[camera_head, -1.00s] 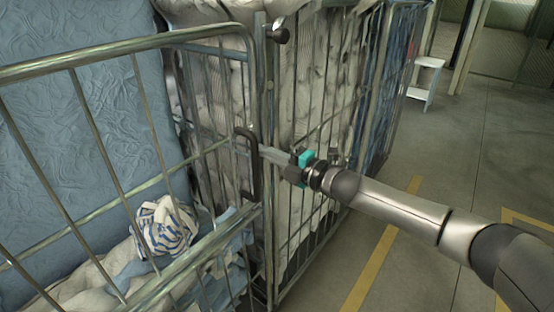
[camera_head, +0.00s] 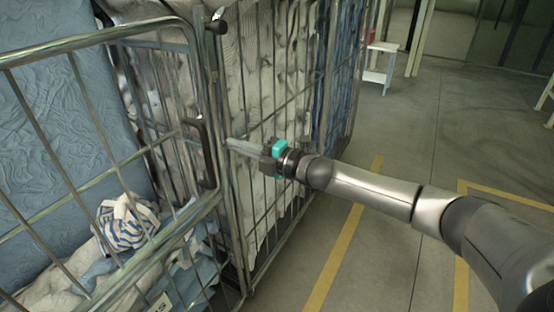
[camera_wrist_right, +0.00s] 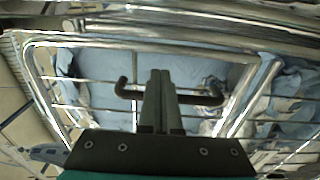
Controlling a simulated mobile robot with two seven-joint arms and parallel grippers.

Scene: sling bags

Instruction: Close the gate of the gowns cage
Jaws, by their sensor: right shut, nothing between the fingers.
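The gowns cage's gate is a metal-bar frame (camera_head: 88,110) at the left of the head view, with a dark upright handle (camera_head: 203,152) near its right edge. The handle also shows in the right wrist view (camera_wrist_right: 207,98), behind my finger tips. My right gripper (camera_head: 231,145) is shut and empty, just right of the handle; I cannot tell whether it touches the bars. It also shows in the right wrist view (camera_wrist_right: 159,84). Whether the gate is latched cannot be told. My left gripper is not in view.
Inside the cage lie pale and blue cloths and a striped bundle (camera_head: 127,222). Another packed cage (camera_head: 270,100) stands close on the right. A small white step stand (camera_head: 380,68) is farther back. The floor (camera_head: 400,150) with yellow lines is open at right.

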